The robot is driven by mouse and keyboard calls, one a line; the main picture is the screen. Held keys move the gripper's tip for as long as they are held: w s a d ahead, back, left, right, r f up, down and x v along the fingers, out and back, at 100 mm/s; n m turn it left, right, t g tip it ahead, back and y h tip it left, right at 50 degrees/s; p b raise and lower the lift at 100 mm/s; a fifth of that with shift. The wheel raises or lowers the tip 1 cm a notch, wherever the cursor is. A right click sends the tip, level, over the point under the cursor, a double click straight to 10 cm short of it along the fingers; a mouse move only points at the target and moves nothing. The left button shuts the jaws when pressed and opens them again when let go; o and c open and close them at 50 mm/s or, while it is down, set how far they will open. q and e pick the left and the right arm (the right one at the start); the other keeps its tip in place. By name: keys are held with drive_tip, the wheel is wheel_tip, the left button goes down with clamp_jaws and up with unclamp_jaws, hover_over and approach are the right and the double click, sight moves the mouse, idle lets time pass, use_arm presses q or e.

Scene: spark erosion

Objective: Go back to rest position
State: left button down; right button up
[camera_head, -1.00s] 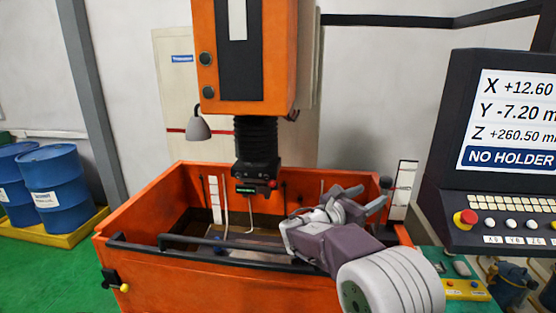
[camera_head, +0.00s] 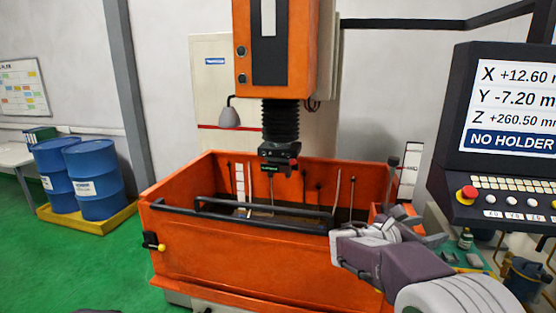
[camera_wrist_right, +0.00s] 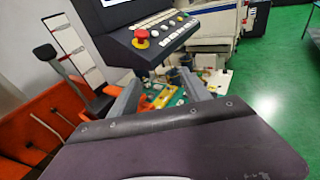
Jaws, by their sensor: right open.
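My right gripper (camera_head: 428,228) is at the front right corner of the orange machine tank (camera_head: 250,251) in the head view. Its fingers are spread apart with nothing between them, and they point up and to the right. In the right wrist view the two grey fingers (camera_wrist_right: 160,80) stand apart, with the green table and small items seen beyond the gap. My left gripper is not in view.
The machine head (camera_head: 277,50) hangs over the tank, its spindle end empty. The control panel (camera_head: 505,140) reads NO HOLDER and stands to the right, near my right arm. Blue drums (camera_head: 95,180) stand on a yellow pallet at left. The green floor (camera_head: 60,270) at left is clear.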

drive_tip(key=s+a+f+m+g+y+b, duration=0.1)
drive_tip(key=s+f+m+g+y+b, duration=0.1)
drive_tip(key=s+f, duration=0.45)
drive_tip(key=s+a+f+m+g+y+b, duration=0.1)
drive_tip(key=s+f+m+g+y, duration=0.15)
drive_tip(key=f, duration=0.65)
drive_tip(key=s+a+f+m+g+y+b, duration=0.1)
drive_tip(key=s+f+m+y+b, duration=0.15)
drive_tip(key=s+f, duration=0.45)
drive_tip(key=s+a+f+m+y, duration=0.2)
drive_tip(key=a+f+m+y, duration=0.2)
drive_tip(key=a+f+m, duration=0.2)
drive_tip(key=s+a+f+m+y, duration=0.3)
drive_tip(key=a+f+m, duration=0.3)
drive_tip(key=a+m, duration=0.2)
drive_tip(key=shift+s+a+m+y, duration=0.3)
drive_tip(key=shift+m+y, duration=0.3)
drive_tip(key=shift+m, duration=0.2)
drive_tip(key=shift+s+f, duration=0.1)
